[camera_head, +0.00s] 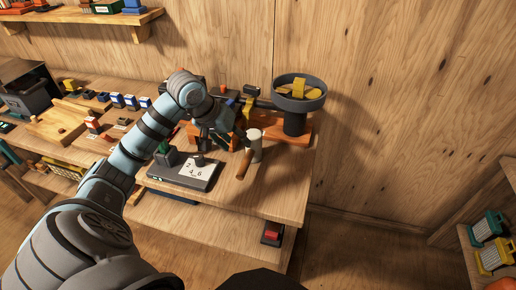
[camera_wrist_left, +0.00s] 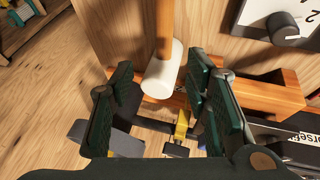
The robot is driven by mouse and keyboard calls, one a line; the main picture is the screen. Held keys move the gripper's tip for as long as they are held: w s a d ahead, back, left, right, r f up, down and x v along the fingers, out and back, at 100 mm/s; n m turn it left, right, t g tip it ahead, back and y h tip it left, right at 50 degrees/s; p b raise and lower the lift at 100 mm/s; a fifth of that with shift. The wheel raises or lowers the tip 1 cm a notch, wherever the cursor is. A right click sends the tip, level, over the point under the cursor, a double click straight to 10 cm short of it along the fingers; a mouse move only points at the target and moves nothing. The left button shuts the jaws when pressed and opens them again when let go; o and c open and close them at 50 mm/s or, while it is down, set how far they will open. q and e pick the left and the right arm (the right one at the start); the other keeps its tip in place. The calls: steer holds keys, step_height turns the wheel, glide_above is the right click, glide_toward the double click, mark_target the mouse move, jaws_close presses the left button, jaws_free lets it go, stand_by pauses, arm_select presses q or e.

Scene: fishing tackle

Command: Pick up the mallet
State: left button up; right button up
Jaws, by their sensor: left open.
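The mallet has a white cylindrical head (camera_head: 254,146) and a brown wooden handle (camera_head: 244,164). It is at the right part of the workbench, near the front edge. In the left wrist view its head (camera_wrist_left: 162,78) is near the centre, with the handle (camera_wrist_left: 164,30) running to the top edge. My left gripper (camera_head: 226,132) is open, just left of the mallet in the head view. In the wrist view its dark green fingers appear on both sides of the head, with nothing gripped. I cannot tell the depth between them. My right gripper is not in view.
Small boxes line the bench to the left.

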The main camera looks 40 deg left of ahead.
mark_target(247, 157)
arm_select(q)
steer(key=b+x, duration=0.1)
steer(key=x, duration=0.6)
steer(key=b+x, duration=0.1)
steer(key=x, duration=0.2)
steer(key=shift+s+a+f+b, duration=0.2)
steer(key=shift+a+f+b, duration=0.1)
steer(key=shift+f+b, duration=0.05)
steer(key=shift+r, duration=0.1)
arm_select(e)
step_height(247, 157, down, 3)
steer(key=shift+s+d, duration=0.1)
arm_select(q)
jaws_close()
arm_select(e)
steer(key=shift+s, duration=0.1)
